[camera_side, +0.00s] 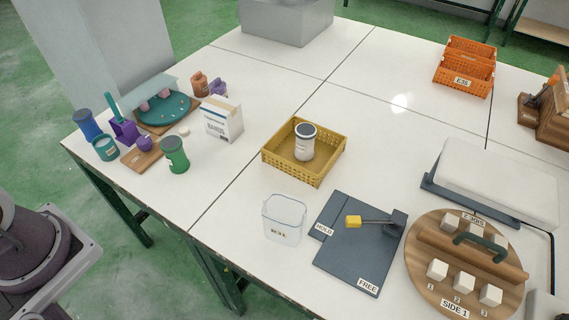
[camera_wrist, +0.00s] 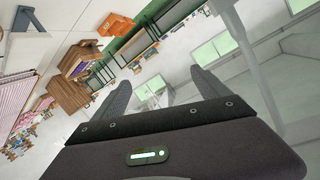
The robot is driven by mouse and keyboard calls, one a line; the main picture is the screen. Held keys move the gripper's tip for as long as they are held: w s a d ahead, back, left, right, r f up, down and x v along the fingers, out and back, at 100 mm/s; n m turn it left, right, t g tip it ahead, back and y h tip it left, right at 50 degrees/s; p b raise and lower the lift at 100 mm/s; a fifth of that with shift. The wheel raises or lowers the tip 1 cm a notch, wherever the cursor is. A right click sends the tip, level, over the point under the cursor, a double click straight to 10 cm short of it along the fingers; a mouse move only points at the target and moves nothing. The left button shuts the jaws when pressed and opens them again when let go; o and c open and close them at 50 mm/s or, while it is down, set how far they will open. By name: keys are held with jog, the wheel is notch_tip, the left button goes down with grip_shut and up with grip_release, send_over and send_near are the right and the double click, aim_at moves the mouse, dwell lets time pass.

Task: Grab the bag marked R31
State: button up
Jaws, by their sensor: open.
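Right of the bag lies a dark board (camera_side: 350,258) marked HOLD and FREE. Behind the bag, a yellow basket (camera_side: 318,178) holds a lidded jar (camera_side: 305,143). A round wooden board (camera_side: 425,285) with white cubes is at right. Bare table lies left of the bag.

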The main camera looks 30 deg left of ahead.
jog(key=w+d+f+m+g+h, duration=0.1)
jog(key=w+d+f+m+h, duration=0.1)
jog(key=d+m+h, duration=0.3)
jog(key=m+g+h, duration=0.5)
jog(key=g+h, duration=0.1)
jog(key=g, duration=0.7)
send_over(269, 194)
jog(key=s, duration=0.1)
notch_tip(269, 194, down, 10)
jog(key=shift+t, duration=0.3)
jog(key=f, duration=3)
jog(key=shift+d+f, duration=0.15)
jog(key=shift+d, duration=0.25)
jog(key=d+f, duration=0.1)
jog(key=d, duration=0.1)
jog(key=d+f, duration=0.3)
jog(key=d, duration=0.1)
jog(key=shift+w+f, duration=0.2)
jog(key=shift+w, duration=0.1)
jog(key=shift+w+d, duration=0.1)
jog(key=c, duration=1.4)
